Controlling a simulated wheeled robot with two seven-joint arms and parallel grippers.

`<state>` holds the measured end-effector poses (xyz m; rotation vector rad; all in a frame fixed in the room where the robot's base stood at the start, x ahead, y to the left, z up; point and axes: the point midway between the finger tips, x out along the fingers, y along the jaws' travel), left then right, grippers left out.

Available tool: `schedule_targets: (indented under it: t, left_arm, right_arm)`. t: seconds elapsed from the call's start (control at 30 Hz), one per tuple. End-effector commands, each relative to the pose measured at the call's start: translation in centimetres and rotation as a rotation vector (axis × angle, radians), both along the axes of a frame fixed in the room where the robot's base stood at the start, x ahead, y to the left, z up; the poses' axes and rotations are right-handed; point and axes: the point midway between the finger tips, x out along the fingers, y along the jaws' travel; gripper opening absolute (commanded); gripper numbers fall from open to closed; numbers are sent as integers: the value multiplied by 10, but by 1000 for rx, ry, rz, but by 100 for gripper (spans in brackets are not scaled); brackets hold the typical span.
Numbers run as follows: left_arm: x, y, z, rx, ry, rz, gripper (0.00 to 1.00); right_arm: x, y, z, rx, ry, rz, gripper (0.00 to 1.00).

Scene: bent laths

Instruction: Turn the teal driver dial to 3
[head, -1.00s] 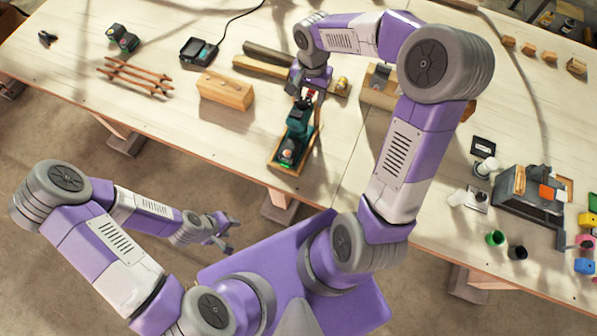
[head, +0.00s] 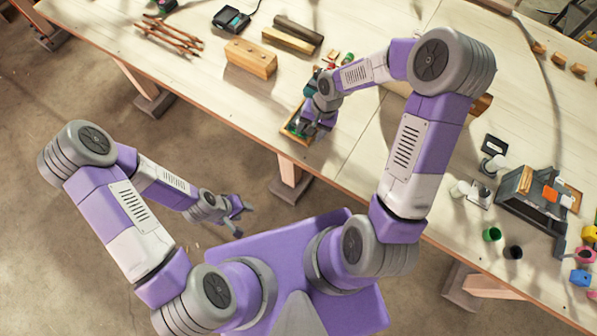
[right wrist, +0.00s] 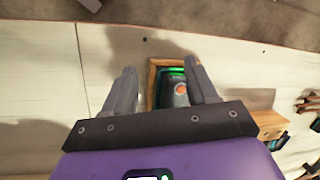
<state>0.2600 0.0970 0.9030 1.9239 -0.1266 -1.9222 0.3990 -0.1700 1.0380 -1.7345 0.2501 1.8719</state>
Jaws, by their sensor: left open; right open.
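The teal driver (head: 309,90) sits in a small wooden tray (head: 287,134) near the table's front edge, mostly hidden by my right arm in the head view. In the right wrist view, a dark part of the driver (right wrist: 168,98) with an orange spot and a bright green strip shows within the tray (right wrist: 152,74). No dial number is legible. My right gripper (right wrist: 161,72) is open above it, with a finger toward either side. I cannot tell whether they touch it. My left gripper (head: 238,217) is open and empty, off the table's front.
A wooden block (head: 250,58), a charger (head: 231,19) and a pile of brown laths (head: 169,36) lie left of the driver. A dark machine (head: 535,200) and several small cups stand at the right.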

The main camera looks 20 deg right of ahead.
Motion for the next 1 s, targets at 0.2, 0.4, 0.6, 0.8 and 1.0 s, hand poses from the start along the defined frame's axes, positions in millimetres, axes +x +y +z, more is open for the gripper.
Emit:
schedule_targets:
  t: [0.2, 0.4, 0.6, 0.8, 1.0]
  left_arm:
    - [0, 0, 0, 0, 0, 0, 43]
    - [0, 0, -1, 0, 0, 0, 43]
    - [0, 0, -6, 0, 0, 0, 43]
    - [0, 0, -8, 0, 0, 0, 43]
    - [0, 0, -9, 0, 0, 0, 43]
  right_arm:
    - [-19, 24, -33, 59, -18, 63, 57]
    - [-40, 44, -61, 101, -44, 113, 57]
    - [-61, 57, -88, 120, -70, 154, 57]
    - [-74, 64, -102, 124, -89, 179, 57]
    - [-78, 65, -106, 123, -96, 187, 57]
